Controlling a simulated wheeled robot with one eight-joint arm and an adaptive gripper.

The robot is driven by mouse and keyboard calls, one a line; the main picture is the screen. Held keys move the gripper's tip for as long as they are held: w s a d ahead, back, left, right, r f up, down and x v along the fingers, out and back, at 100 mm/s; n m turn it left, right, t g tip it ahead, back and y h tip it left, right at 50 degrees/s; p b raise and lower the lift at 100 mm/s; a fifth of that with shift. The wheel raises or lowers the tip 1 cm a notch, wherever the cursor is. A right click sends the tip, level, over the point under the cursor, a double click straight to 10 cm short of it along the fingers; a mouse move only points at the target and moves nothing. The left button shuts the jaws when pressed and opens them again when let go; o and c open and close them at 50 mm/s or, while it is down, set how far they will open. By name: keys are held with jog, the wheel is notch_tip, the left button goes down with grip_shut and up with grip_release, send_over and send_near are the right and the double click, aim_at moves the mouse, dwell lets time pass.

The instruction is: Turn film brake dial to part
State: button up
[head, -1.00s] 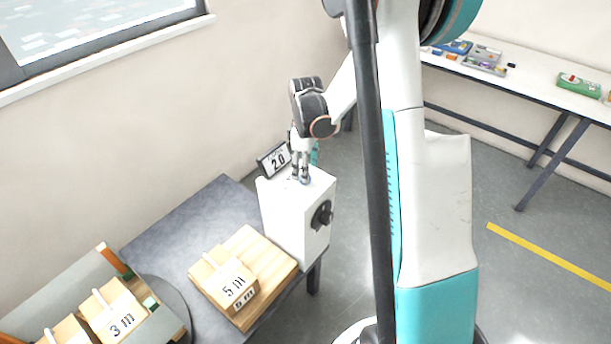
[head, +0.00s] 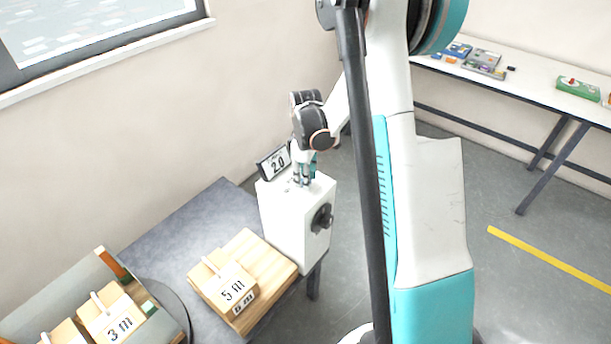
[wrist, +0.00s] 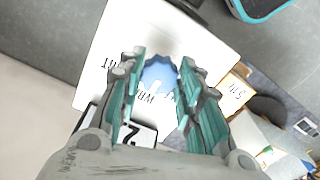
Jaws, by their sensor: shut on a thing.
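A blue scalloped dial (wrist: 160,74) sits on top of a white box (head: 280,215). In the wrist view it lies between my fingertips, with a small white mark on its near side. My gripper (wrist: 163,60) is shut on the dial from above, one teal-lined finger on each side. In the head view my gripper (head: 303,182) points down at the box top and hides most of the dial. Printed words on the box top (wrist: 115,40) are partly covered by the fingers, so I cannot read the dial's setting. A sign (head: 274,162) reading 2.0 stands behind the box.
A black knob (head: 322,217) sticks out of the box's right side. A block marked 3 m (head: 112,318) stands farther left. The grey table (head: 190,222) is clear behind them.

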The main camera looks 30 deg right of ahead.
jog(key=m+b, duration=0.1)
jog(key=m, duration=0.5)
jog(key=shift+b, duration=0.35)
jog(key=m, duration=0.5)
jog(key=shift+a+m+b, duration=0.15)
jog(key=shift+m+b, duration=0.25)
jog(key=o, duration=1.1)
jog(key=shift+c, duration=0.2)
notch_tip(320, 180, up, 12)
dwell(0.3)
